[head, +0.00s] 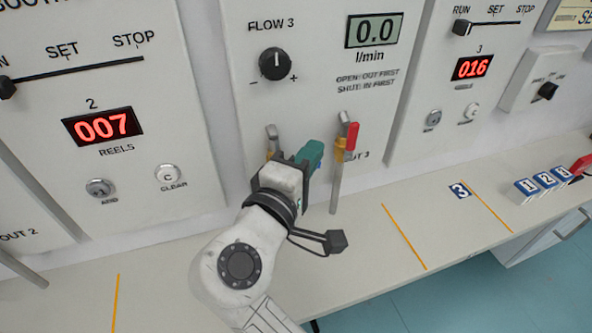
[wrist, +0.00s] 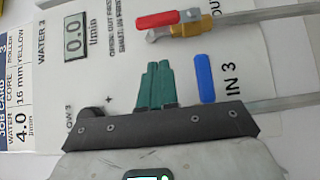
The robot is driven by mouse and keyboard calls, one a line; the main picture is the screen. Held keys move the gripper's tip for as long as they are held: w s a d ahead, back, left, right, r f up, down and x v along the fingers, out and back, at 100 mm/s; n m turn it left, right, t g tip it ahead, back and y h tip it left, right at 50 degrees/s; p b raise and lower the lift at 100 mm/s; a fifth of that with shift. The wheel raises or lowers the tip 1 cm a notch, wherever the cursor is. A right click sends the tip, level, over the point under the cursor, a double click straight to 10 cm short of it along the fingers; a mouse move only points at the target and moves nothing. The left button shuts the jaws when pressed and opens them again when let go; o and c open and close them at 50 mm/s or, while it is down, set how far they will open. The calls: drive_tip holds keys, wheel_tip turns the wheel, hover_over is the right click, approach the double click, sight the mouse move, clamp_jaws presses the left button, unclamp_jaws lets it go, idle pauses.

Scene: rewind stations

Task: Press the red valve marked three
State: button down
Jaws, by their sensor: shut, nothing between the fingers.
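The red valve lever (head: 352,137) sits on a brass body atop the right pipe of the station 3 panel, by the label OUT 3. In the wrist view the red lever (wrist: 158,19) lies in line with its pipe. My gripper (head: 312,152) is shut and empty, its green fingers together, left of the red lever and apart from it. The fingers also show in the wrist view (wrist: 154,85). A blue lever (wrist: 204,78) by the label IN 3 lies across its pipe, beside my fingertips; contact cannot be told.
The flow display (head: 375,30) reads 0.0 above the valves. A black flow knob (head: 275,64) is on the same panel. The bench (head: 375,205) below is clear between orange lines. Numbered blue blocks (head: 545,180) stand at the right.

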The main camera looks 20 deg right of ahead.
sight(351, 143)
drive_tip(key=shift+w+d+p, duration=0.2)
drive_tip(key=shift+d, duration=1)
drive_tip(key=shift+w+d+p, duration=0.15)
drive_tip(key=shift+d, duration=1.05)
